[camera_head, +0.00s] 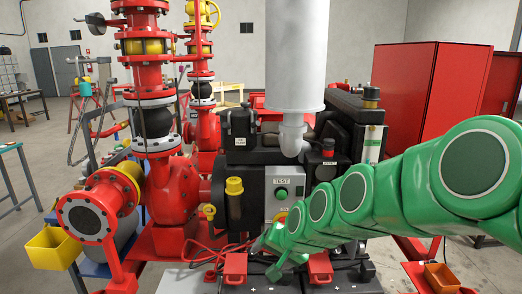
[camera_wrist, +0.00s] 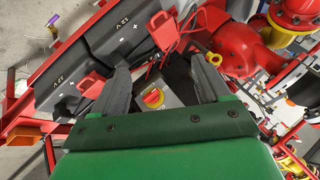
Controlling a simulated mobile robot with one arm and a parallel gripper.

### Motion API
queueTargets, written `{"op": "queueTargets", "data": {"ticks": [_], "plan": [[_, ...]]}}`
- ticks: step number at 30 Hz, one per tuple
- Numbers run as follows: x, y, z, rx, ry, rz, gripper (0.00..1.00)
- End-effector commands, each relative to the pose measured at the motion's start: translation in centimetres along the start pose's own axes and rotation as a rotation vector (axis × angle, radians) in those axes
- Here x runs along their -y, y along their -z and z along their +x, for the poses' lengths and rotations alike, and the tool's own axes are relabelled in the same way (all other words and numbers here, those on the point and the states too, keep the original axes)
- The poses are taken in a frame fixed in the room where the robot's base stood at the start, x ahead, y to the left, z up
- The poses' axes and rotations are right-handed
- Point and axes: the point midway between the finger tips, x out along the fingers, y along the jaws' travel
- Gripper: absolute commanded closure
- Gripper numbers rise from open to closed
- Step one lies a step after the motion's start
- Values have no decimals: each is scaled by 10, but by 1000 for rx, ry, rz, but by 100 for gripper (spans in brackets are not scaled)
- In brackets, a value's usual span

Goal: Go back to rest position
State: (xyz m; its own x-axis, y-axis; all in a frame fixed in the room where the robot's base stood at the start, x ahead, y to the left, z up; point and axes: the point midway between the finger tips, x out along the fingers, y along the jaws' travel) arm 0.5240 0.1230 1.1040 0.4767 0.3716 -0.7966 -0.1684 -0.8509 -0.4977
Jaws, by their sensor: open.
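My green arm reaches in from the right in the head view, and my gripper (camera_head: 285,250) is low in front of the engine, partly hidden by the arm. In the wrist view my gripper (camera_wrist: 162,80) shows two grey fingers spread apart with nothing held between them. A grey control box (camera_head: 284,188) with a green button marked TEST is on the engine front. A red knob on a yellow plate (camera_wrist: 153,98) shows between the fingers in the wrist view, beyond them. I cannot tell how far it is from the fingertips.
Black batteries with red terminal covers (camera_head: 235,268) sit below the gripper. A red pump and pipes (camera_head: 172,190) stand at left, with a yellow box (camera_head: 52,248). A grey exhaust cylinder (camera_head: 296,55) rises above the engine. Red cabinets (camera_head: 430,95) stand behind at right.

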Motion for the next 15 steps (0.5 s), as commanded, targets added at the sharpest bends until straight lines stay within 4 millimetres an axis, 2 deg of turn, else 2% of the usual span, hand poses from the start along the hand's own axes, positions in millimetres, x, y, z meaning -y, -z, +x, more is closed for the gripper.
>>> {"op": "queueTargets", "data": {"ticks": [6,15], "plan": [[-46,-63,-47,157,-161,-140,24],[-116,-152,-121,404,-374,-246,24]]}}
